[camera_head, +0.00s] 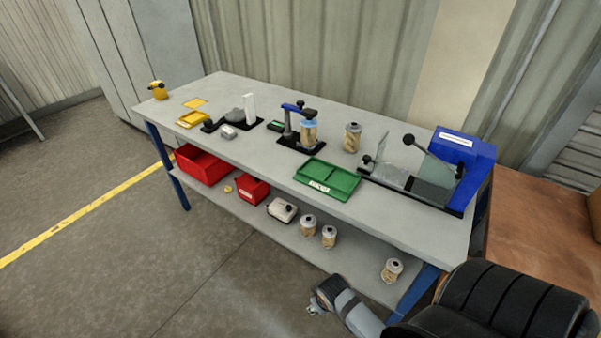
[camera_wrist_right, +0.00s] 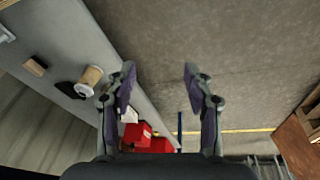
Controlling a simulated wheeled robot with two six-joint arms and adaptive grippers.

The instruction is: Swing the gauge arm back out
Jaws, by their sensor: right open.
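In the head view, the gauge stand (camera_head: 287,122) stands on a black base near the middle of the bench. Whether the arm touches the cartridge cannot be told. My right gripper (camera_head: 317,303) is low in front of the bench, well away from the gauge. In the right wrist view its two fingers (camera_wrist_right: 159,75) are apart, with only floor between them. My left gripper is not in view.
A green tray (camera_head: 328,190) lies at the bench's front edge. Another cartridge (camera_head: 352,138) stands right of the gauge. A blue machine (camera_head: 464,155) with a clear guard fills the right end. The lower shelf holds red bins (camera_head: 203,165) and several cartridges. Floor in front is open.

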